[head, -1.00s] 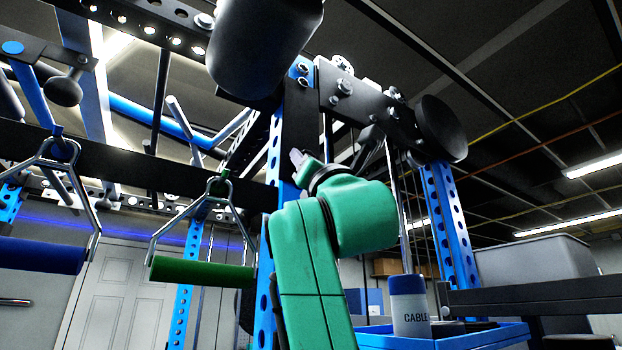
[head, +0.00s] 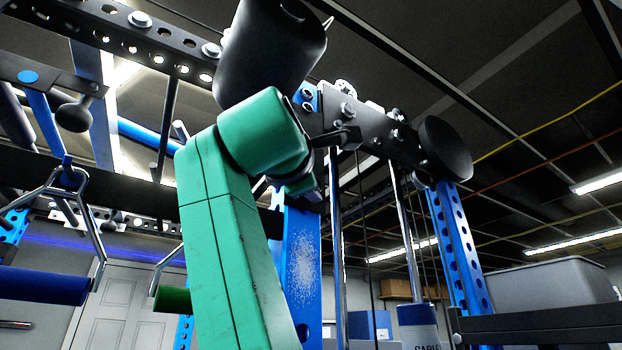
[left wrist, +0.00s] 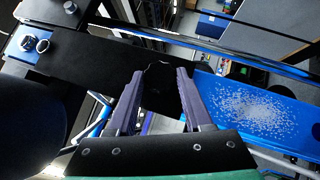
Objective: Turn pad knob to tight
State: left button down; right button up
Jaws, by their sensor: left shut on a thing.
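My left arm, green, reaches up in the middle of the head view. Its gripper (head: 340,138) is at the lower edge of a black steel plate (head: 372,125), beside the blue upright. In the left wrist view the two grey fingers of the gripper (left wrist: 160,75) stand apart with a dark piece, the pad knob (left wrist: 158,88), between them. The gripper is shut on it. The knob is black against black, so its pointer and any markings cannot be read. A black roller pad (head: 268,48) and a round pad end (head: 445,150) are on either side. My right gripper is not in view.
A blue perforated upright (head: 301,265) with a worn patch stands close to the wrist. A blue-handled stirrup (head: 45,285) hangs at left, and a green handle (head: 173,299) is partly behind my arm. A blue-and-white canister (head: 418,325) and grey bin (head: 552,288) are at lower right.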

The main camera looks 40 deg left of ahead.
pick_arm(q)
jog(key=shift+r+m+g+h+p, duration=0.25)
jog(key=shift+m+g+h+p, duration=0.45)
jog(key=shift+m+g+p, duration=0.9)
jog(key=shift+r+m+g+h+p, duration=0.25)
jog(key=shift+m+g+h+p, duration=0.4)
jog(key=shift+m+p, duration=1.05)
jog(key=shift+n+p, duration=0.5)
jog(key=shift+c, duration=1.5)
grip_release()
jog(key=shift+a+f, duration=0.1)
